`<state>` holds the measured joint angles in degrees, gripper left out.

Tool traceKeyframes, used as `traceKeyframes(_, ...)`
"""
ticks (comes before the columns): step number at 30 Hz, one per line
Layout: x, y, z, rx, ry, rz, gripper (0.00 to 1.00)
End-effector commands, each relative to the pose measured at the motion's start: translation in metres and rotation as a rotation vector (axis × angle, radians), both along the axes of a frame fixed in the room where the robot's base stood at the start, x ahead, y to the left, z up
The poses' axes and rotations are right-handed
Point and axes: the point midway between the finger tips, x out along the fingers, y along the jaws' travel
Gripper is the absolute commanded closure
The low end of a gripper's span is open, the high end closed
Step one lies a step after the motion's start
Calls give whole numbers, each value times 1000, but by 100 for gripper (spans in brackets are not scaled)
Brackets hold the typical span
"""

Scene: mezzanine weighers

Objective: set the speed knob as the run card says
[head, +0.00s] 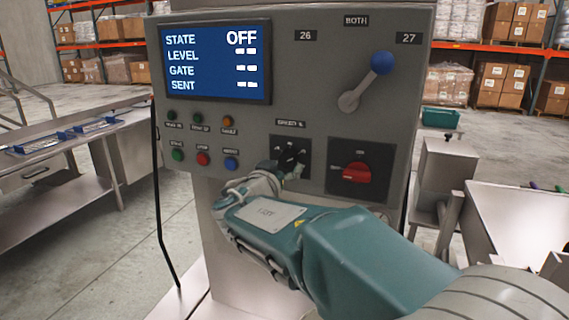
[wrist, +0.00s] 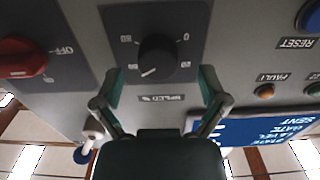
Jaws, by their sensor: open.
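The speed knob (wrist: 158,57) is a round black knob on a grey panel, in the middle of the upside-down wrist view. A white pointer mark on it slants to the lower left there; the small scale numbers around it are hard to read surely. In the head view the knob (head: 290,153) is partly hidden by my gripper (head: 280,168). My gripper, also in the wrist view (wrist: 160,82), is open, with one fingertip on each side just below the knob; contact cannot be told. No run card is seen clearly.
A red rotary switch (head: 357,172) sits right of the knob. A blue-ended lever (head: 367,82) leans toward 27. Several small buttons (head: 203,158) are at left. The screen (head: 215,62) reads STATE OFF, with dashes below. A steel table (head: 60,165) stands at left.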

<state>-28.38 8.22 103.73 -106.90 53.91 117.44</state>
Motion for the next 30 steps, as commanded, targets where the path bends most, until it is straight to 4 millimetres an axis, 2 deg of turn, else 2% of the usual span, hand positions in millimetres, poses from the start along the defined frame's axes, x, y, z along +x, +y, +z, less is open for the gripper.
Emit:
traceKeyframes(6, -44, 21, 0, -1, 0, 5, 7)
traceKeyframes(12, -74, 33, -2, -2, 2, 3, 7)
traceKeyframes(17, -84, 37, -2, -2, 3, 1, 7)
traceKeyframes(26, -85, 37, -2, -2, 3, -1, 7)
traceKeyframes(28, -86, 32, -3, -4, 15, -10, 7)
traceKeyframes(30, -89, 19, -6, -10, 49, -36, 7)
